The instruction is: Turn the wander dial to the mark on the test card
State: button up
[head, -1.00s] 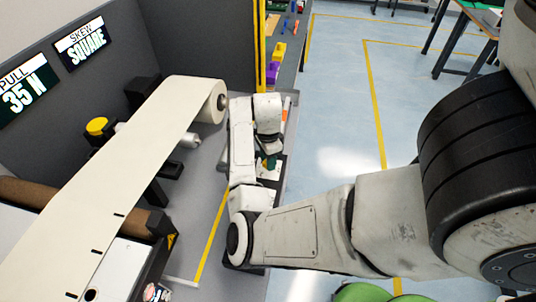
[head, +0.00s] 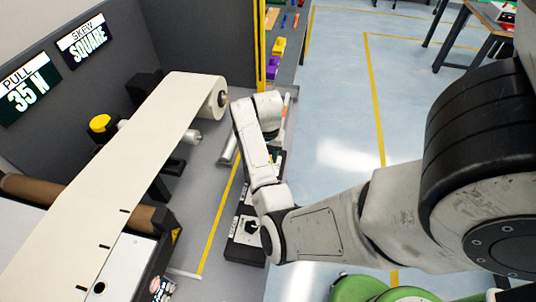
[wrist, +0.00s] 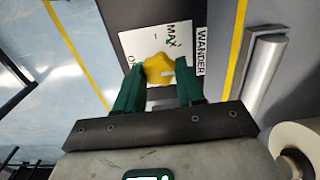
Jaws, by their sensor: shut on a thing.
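I cannot make out a test card in either view.
A pale web (head: 115,180) runs from a roll (head: 211,104) past a brown roller (head: 75,205). Screens read PULL 35 N (head: 30,94) and SKEW SQUARE (head: 86,43). A black control box (head: 245,252) stands below my arm. Open floor (head: 340,120) lies to the right.

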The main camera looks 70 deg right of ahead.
jog(key=n, duration=0.5)
jog(key=shift+n, duration=0.3)
jog(key=n, duration=0.5)
jog(key=shift+n, duration=0.4)
jog(key=o, duration=1)
jog(key=shift+o, duration=0.2)
